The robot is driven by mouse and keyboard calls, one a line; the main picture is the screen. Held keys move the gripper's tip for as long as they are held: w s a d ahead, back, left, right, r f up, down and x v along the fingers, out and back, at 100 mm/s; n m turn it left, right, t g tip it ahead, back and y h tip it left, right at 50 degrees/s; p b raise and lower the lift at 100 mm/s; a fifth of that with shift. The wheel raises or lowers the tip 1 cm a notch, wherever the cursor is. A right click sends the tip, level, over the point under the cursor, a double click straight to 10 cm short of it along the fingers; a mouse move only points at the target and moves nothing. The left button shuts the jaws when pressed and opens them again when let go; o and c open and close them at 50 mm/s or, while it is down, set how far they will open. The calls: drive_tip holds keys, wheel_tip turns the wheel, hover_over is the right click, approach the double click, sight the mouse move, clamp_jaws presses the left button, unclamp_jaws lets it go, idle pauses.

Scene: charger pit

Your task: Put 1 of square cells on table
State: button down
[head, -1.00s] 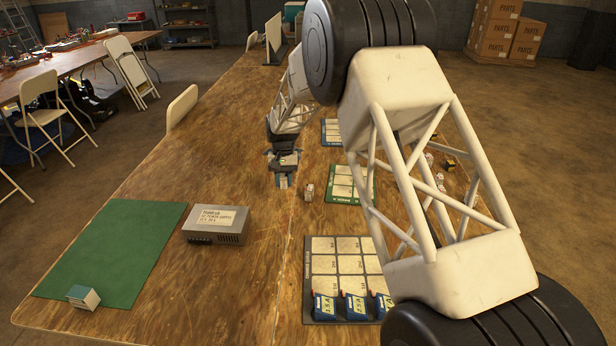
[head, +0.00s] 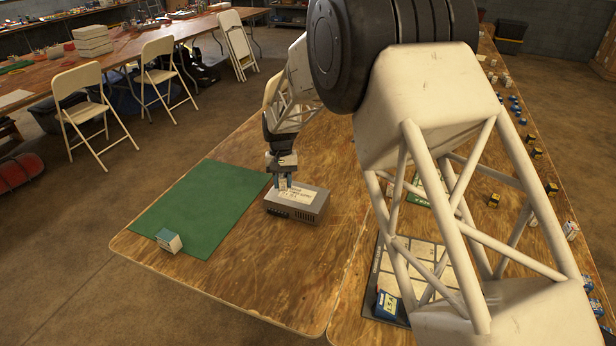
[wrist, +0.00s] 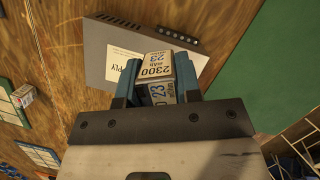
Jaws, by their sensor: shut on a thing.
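My gripper (head: 282,184) is above the grey power supply box in the head view. In the wrist view its blue fingers (wrist: 156,88) are shut on a white cell (wrist: 157,66) with dark "2300" and "23" print. The box-shaped cell stands between the fingers, with its lower part hidden by the gripper body. In the head view the fingers mostly hide it. The wooden table (head: 230,287) is below. I cannot tell the exact height of the cell above the box.
The grey power supply (head: 297,204) lies beside a green mat (head: 203,209). A tray (head: 378,262) with a blue cell (head: 387,306) is at right, partly behind my arm. The table's near left is bare.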

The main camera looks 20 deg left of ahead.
drive_tip(key=s+a+n, duration=0.4)
drive_tip(key=s+a, duration=1.1)
drive_tip(key=s, duration=0.4)
hover_over(217, 244)
wheel_tip(217, 244, down, 4)
drive_tip(key=f, duration=0.1)
drive_tip(key=shift+w+a+t+h, duration=0.25)
drive_tip(key=shift+w+t+h, duration=0.05)
drive_tip(key=shift+w+h, duration=0.1)
drive_tip(key=shift+f, duration=0.1)
drive_tip(key=shift+f, duration=3.3)
drive_tip(key=shift+f, duration=0.4)
drive_tip(key=c, duration=0.7)
unclamp_jaws()
drive_tip(key=shift+c, duration=0.2)
drive_tip(key=v, duration=0.7)
drive_tip(key=shift+r, duration=0.4)
